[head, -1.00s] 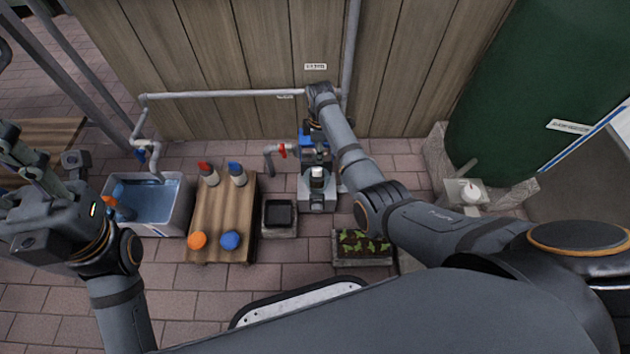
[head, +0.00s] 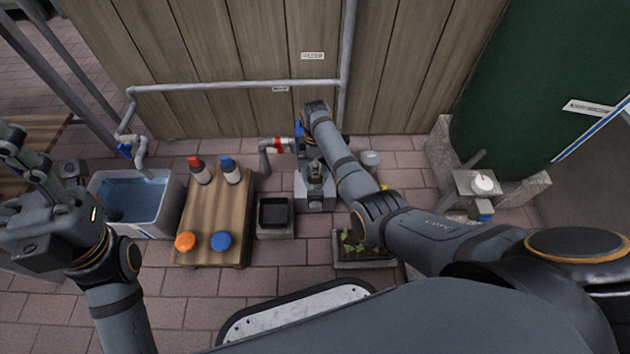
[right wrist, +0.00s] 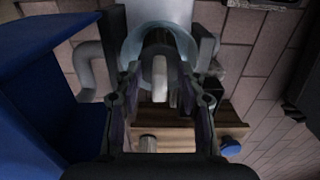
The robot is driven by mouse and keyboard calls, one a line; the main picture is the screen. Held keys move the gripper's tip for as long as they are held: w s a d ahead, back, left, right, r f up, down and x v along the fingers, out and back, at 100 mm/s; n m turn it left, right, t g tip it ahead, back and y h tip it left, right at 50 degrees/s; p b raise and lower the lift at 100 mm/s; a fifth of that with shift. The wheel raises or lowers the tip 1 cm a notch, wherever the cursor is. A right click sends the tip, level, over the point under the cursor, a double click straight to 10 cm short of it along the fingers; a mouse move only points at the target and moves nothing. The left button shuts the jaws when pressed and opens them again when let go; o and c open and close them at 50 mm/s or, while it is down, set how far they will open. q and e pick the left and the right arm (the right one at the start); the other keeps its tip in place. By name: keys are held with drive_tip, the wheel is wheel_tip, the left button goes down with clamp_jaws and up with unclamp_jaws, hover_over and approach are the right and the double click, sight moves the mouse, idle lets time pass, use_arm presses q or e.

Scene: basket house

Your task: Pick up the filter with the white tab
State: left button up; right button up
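In the right wrist view, a pale, hook-shaped tab (right wrist: 160,72) stands between my right gripper's fingers (right wrist: 162,95). The fingers are apart, with gaps on both sides of the tab. Behind it is a round, clear-rimmed housing (right wrist: 132,45); the filter's body is mostly hidden inside or behind the fingers. In the head view, my right gripper (head: 314,168) is small and dark over the grey base unit (head: 318,198) by the wall. My left gripper (head: 22,165) is raised at the far left, away from the unit; its opening is unclear.
A blue part (right wrist: 40,110) is close on the left of the wrist view. A wooden table (head: 210,210) holds two bottles and orange and blue caps. A water basin (head: 165,215), a black tray (head: 274,212) and a planter (head: 365,264) stand nearby.

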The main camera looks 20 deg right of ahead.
drive_tip(key=shift+r, duration=0.15)
clamp_jaws()
